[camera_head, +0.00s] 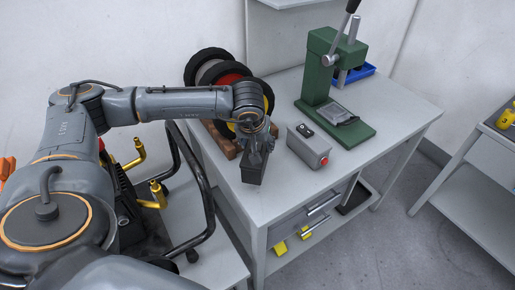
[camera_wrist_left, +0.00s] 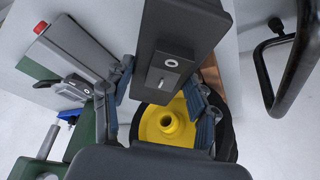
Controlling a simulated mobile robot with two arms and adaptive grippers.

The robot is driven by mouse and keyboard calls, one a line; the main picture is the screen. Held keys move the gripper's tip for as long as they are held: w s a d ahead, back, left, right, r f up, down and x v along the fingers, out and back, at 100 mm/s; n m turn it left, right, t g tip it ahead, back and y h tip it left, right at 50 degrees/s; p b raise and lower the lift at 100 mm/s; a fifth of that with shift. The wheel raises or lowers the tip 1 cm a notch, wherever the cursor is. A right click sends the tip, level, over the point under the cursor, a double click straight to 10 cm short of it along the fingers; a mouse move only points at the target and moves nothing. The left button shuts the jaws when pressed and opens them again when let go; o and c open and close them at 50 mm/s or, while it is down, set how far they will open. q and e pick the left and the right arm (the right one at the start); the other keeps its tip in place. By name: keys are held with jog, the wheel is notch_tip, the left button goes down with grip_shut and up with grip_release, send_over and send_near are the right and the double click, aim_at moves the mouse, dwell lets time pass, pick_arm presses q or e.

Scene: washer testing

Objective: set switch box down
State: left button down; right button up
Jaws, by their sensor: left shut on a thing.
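The switch box (camera_head: 253,169) is a dark grey box near the table's front left corner, below my left gripper (camera_head: 257,143). In the left wrist view, the switch box (camera_wrist_left: 182,30) shows a metal plate with a small switch, between the blue-grey fingers of my left gripper (camera_wrist_left: 160,98). The gripper is shut on it. I cannot tell whether the underside of the box touches the table (camera_head: 345,175). My right gripper is not in view.
A grey box with a red button (camera_head: 309,146) stands just right of the switch box. A green press (camera_head: 322,80) stands behind it. Wheels on a rack (camera_head: 209,62) stand behind the gripper. A black-framed cart (camera_head: 207,200) is at left. The table's front right is clear.

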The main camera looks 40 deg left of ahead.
pick_arm(q)
jog(key=shift+w+f, duration=0.3)
notch_tip(320, 180, down, 2)
jog(key=shift+a+f+p, duration=0.1)
jog(key=shift+p, duration=0.75)
jog(key=shift+f, duration=0.5)
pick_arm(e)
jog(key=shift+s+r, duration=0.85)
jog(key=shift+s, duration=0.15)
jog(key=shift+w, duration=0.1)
pick_arm(q)
jog(key=shift+f, duration=0.15)
jog(key=shift+c, duration=2.1)
grip_release()
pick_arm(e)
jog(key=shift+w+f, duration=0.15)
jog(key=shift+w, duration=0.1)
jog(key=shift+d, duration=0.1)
